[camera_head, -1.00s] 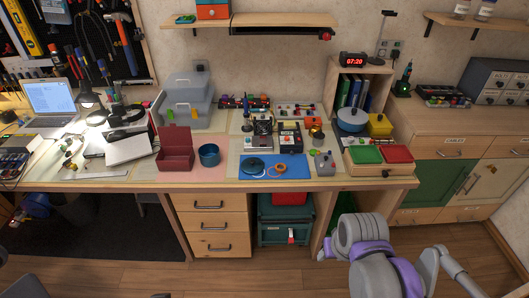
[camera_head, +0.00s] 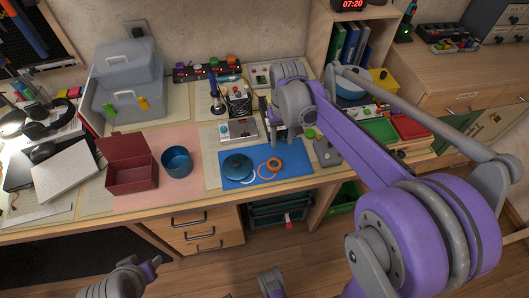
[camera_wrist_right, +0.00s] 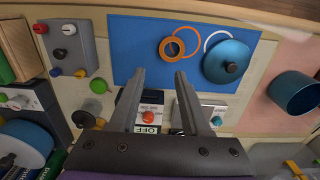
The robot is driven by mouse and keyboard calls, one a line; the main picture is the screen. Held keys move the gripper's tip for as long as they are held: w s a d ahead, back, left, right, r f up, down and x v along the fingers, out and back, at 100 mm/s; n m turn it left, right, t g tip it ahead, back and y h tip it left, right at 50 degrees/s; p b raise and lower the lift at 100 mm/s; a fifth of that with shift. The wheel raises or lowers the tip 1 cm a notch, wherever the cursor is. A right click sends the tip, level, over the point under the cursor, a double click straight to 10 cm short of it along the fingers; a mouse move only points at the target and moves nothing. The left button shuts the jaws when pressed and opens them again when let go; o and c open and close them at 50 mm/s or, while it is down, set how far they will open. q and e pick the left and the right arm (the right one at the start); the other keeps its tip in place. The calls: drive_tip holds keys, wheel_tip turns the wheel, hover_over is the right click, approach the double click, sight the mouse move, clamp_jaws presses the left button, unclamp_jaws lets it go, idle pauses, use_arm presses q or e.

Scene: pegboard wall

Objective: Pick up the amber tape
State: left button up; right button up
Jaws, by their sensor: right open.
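The amber tape looks like the small thick orange roll (camera_head: 279,165) lying flat on the blue mat (camera_head: 235,183), right of a round teal lidded object (camera_head: 237,165). A thin orange ring and a white ring lie beside it. In the wrist view the roll (camera_wrist_right: 162,48) shows whole, beyond the fingertips. My right gripper (camera_head: 280,138) is above the bench behind the mat, and in the wrist view its two fingers (camera_wrist_right: 160,73) are apart with nothing held.
A grey device with a red button (camera_head: 239,130) and a soldering stand are behind the mat. A grey knob box (camera_head: 326,152) is to its right. A blue cup (camera_head: 177,162) and an open red box (camera_head: 132,178) stand left. The mat's front strip is clear.

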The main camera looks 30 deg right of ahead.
sight(280, 162)
drive_tip(key=f, duration=0.4)
drive_tip(key=shift+s, duration=0.4)
drive_tip(key=shift+a+f+b, duration=0.2)
drive_tip(key=shift+f+b, duration=0.3)
drive_tip(key=shift+f, duration=2.6)
drive_tip(key=shift+c, duration=0.2)
clamp_jaws()
